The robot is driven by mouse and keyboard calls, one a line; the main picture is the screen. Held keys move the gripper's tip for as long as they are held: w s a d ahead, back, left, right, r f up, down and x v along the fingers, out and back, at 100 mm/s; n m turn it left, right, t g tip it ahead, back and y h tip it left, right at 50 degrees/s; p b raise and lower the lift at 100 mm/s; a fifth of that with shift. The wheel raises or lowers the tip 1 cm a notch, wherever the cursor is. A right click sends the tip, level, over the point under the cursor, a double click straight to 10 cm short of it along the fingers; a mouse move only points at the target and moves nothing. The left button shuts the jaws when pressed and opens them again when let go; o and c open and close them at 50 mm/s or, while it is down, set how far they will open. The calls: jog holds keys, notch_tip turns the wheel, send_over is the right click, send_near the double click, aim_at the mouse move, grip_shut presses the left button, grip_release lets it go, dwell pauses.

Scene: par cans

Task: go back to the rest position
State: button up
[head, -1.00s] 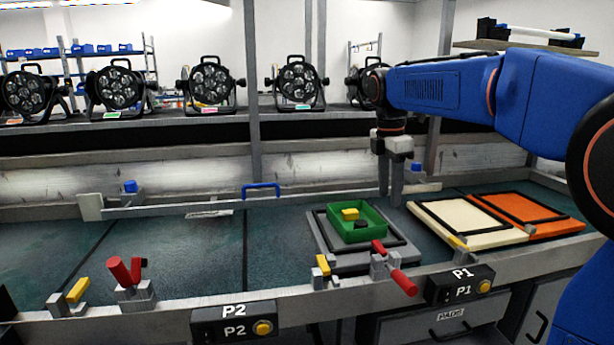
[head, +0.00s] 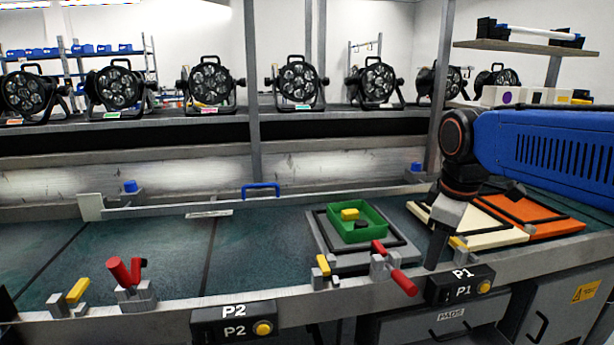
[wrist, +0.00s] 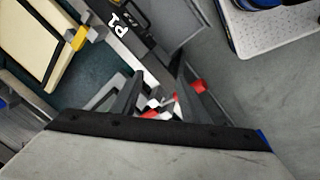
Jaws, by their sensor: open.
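My gripper (head: 434,262) hangs pointing down in the head view, in front of the right part of the bench by the P1 box (head: 461,286). It holds nothing that I can see. Its two fingers overlap in the head view, so the gap between them is hidden there. My blue arm reaches in from the right edge. In the wrist view a large grey part with a black edge fills the bottom, and the P1 label shows at the top.
Red-handled clamps (head: 402,281) line the front rail. Par cans (head: 209,82) stand on the back shelf.

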jog(key=s+d+f+m+t, duration=0.2)
jog(key=s+f+m, duration=0.8)
jog(key=s, duration=0.5)
jog(key=shift+d+f, duration=0.2)
jog(key=shift+f, duration=1.15)
jog(key=shift+s, duration=0.1)
